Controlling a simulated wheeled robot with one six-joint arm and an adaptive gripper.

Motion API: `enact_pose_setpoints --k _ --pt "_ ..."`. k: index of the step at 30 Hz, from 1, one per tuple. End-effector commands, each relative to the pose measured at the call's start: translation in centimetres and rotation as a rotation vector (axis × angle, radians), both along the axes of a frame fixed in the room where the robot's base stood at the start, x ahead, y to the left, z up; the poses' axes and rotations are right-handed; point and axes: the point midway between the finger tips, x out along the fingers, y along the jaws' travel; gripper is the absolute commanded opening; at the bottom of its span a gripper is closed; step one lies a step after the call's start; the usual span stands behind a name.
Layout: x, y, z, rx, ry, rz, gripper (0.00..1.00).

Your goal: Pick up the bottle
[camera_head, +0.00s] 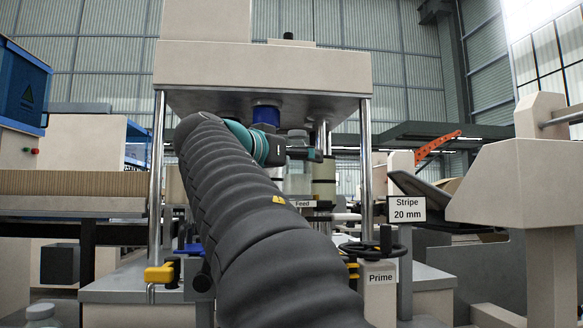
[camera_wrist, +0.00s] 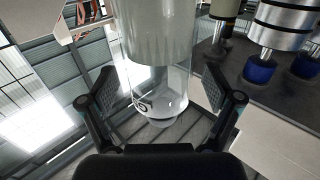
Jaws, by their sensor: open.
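The bottle (camera_wrist: 158,100) is clear with a milky white lower part. It shows large in the wrist view, which looks turned upside down, and lies between my gripper's fingers. My gripper (camera_wrist: 159,82) is open, with one dark finger at each side of the bottle and visible gaps. In the head view the bottle (camera_head: 298,182) is partly hidden behind my arm and gripper (camera_head: 306,154), under the machine's upper housing. I cannot tell exactly how far the fingers reach around it.
The machine's upper housing (camera_head: 262,70) hangs above, with bright posts (camera_head: 365,165) on both sides. Metal and blue cylinders (camera_wrist: 285,35) stand close beside the bottle. A handwheel (camera_head: 374,249) and a "Stripe 20 mm" sign (camera_head: 405,209) are to the right.

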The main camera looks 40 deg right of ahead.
Motion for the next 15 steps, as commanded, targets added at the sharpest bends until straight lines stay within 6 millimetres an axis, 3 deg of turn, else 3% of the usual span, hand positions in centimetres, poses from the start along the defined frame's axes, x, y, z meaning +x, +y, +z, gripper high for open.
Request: enact_pose_setpoints --k 9,15 --pt "0.11 -0.41 -0.04 0.000 0.000 0.000 0.90" --pt "0.12 -0.39 -0.04 0.000 0.001 0.000 0.40"
